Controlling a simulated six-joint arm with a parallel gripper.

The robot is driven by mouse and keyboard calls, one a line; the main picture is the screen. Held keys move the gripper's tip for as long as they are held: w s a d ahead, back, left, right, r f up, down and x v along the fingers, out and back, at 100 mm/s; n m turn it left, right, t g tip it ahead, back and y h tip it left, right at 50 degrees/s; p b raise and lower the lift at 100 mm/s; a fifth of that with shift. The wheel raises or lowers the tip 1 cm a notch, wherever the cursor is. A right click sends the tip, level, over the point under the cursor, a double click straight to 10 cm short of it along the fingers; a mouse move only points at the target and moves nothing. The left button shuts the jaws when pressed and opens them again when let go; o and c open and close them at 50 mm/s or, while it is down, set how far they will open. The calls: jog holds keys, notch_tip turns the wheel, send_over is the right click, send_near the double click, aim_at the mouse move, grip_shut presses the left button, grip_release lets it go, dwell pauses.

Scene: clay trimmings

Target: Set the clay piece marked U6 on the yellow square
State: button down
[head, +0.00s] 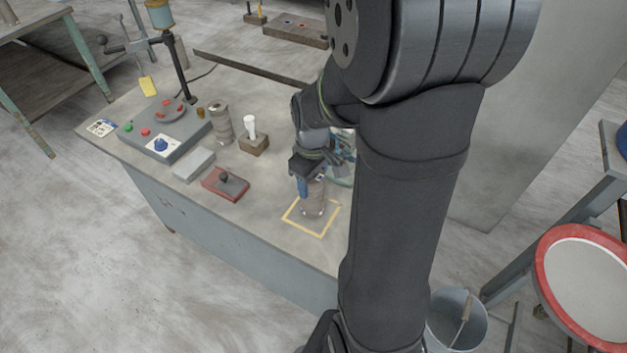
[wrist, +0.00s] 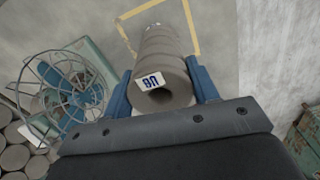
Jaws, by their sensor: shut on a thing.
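The clay piece marked U6 (wrist: 160,62) is a grey-brown ribbed cylinder with a hole in its end and a white label with blue marks. My gripper (wrist: 163,92) is shut on it, with one blue finger on each side. In the head view the piece (head: 315,199) stands about upright below my gripper (head: 311,186). The yellow square (head: 296,227) is an outline on the bench top. The lower end of the piece shows inside this outline; I cannot tell whether it touches the bench.
A red tray (head: 213,186), a pale block (head: 194,165), a wooden block (head: 253,146), another ribbed cylinder (head: 222,127) and a grey control box (head: 163,147) stand to the left.

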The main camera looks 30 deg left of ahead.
jog(key=shift+f, duration=0.5)
jog(key=shift+f, duration=0.15)
jog(key=c, duration=0.5)
grip_release()
notch_tip(320, 180, up, 12)
jog(key=shift+r, duration=0.15)
